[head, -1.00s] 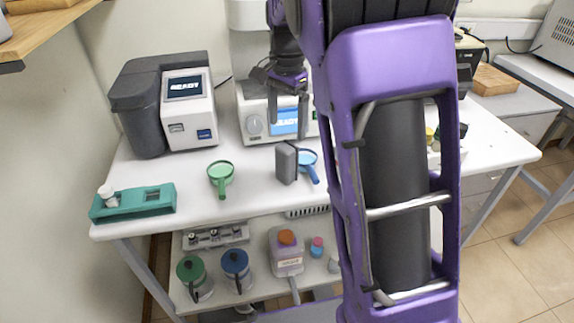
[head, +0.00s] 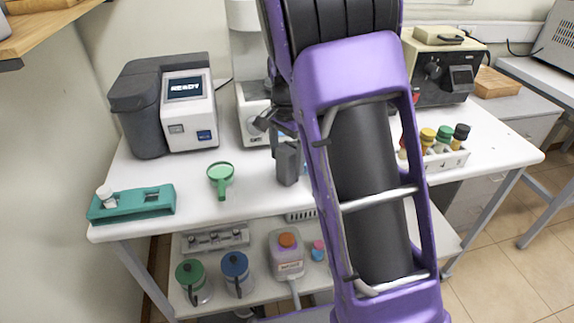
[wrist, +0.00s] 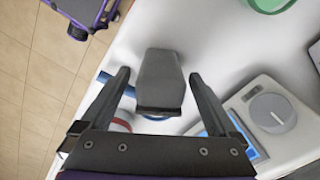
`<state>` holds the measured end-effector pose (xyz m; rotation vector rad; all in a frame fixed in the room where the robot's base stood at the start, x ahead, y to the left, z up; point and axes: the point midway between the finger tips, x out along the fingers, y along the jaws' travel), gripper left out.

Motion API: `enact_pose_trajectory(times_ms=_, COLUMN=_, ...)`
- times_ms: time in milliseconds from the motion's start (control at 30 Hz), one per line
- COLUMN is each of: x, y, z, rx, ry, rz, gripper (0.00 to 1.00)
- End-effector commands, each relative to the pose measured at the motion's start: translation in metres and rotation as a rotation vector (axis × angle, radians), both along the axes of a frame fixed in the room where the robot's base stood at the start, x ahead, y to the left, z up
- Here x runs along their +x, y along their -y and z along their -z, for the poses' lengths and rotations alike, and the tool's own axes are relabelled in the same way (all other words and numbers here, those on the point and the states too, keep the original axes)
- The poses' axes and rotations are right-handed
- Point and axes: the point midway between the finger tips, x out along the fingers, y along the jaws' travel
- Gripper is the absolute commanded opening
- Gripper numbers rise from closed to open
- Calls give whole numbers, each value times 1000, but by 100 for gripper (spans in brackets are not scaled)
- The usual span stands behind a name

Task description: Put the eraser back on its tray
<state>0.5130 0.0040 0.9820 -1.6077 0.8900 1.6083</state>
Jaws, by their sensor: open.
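A dark grey block that looks like the eraser (head: 287,163) stands upright on the white table, in front of the machine at the back. The wrist view shows the eraser (wrist: 159,72) between my two fingers, with a dark band along its near edge. My gripper (wrist: 159,76) is open, with a gap visible on each side of the block. In the head view my gripper (head: 277,130) is just above and behind the eraser, partly hidden by my arm. I cannot identify the eraser's tray for certain.
A green funnel (head: 221,178) lies left of the eraser. A blue funnel (wrist: 103,76) lies close beside it, mostly hidden. A teal holder (head: 130,204) is at the table's left; a white rack (head: 446,158) with several capped bottles is right. A printer-like machine (head: 186,112) stands behind.

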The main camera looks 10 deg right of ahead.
Motion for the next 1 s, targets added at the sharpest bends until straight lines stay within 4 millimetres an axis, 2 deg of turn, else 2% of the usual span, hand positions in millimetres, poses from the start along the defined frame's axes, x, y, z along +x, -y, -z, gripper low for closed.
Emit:
enact_pose_trajectory(times_ms=67, x=0, y=0, z=0, rx=0, ry=0, rz=0, gripper=91)
enact_pose_trajectory(times_ms=500, x=0, y=0, z=-1, rx=0, ry=0, rz=-1, gripper=12)
enact_pose_trajectory(times_ms=600, x=0, y=0, z=-1, rx=0, ry=0, rz=-1, gripper=0)
enact_pose_trajectory(times_ms=833, x=0, y=0, z=-6, rx=0, ry=2, rz=-1, gripper=0)
enact_pose_trajectory(times_ms=1000, x=1, y=0, z=-33, rx=0, ry=5, rz=-2, gripper=0)
